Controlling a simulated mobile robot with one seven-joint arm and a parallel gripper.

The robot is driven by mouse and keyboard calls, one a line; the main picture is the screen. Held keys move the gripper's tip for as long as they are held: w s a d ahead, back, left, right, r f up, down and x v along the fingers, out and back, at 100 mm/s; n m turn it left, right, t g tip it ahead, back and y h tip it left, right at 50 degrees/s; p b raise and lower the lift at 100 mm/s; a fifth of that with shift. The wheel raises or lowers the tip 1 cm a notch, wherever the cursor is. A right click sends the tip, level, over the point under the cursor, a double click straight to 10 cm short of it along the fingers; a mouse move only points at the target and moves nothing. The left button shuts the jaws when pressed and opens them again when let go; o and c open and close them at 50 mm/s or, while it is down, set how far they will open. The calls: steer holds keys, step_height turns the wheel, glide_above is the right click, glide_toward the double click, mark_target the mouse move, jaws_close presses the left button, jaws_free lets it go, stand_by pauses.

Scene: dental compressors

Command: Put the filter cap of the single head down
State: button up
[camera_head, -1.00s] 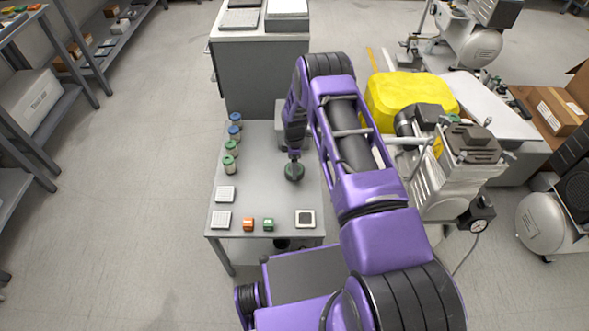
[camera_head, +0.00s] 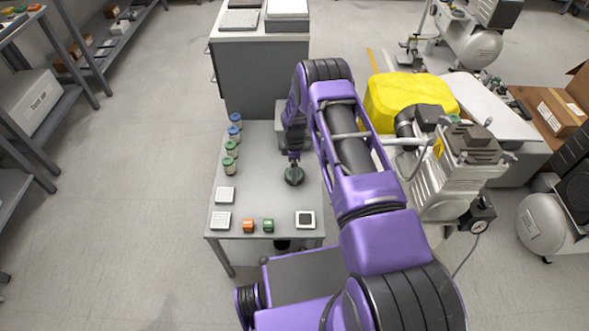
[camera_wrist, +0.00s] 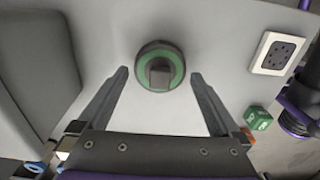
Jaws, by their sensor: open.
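The filter cap (camera_head: 294,176) is a round dark cap with a green ring, and it rests on the small grey table (camera_head: 255,190). In the wrist view the cap (camera_wrist: 160,68) shows a raised square grip in its middle. It lies just beyond and between my gripper's (camera_wrist: 160,82) two fingertips, with clear gaps on both sides. My gripper is open and holds nothing. In the head view my gripper (camera_head: 294,160) is directly over the cap and partly hides it.
Several jars (camera_head: 230,150) with blue and green lids line the table's left side. White square pieces (camera_head: 221,220), an orange block (camera_head: 248,226), a green block (camera_head: 268,226) and a framed square (camera_head: 305,219) lie near the front edge. The compressor (camera_head: 450,180) stands at right.

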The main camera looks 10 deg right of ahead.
step_height(320, 180, up, 11)
steer(key=p, duration=0.1)
steer(key=shift+r, duration=0.15)
stand_by(0.4)
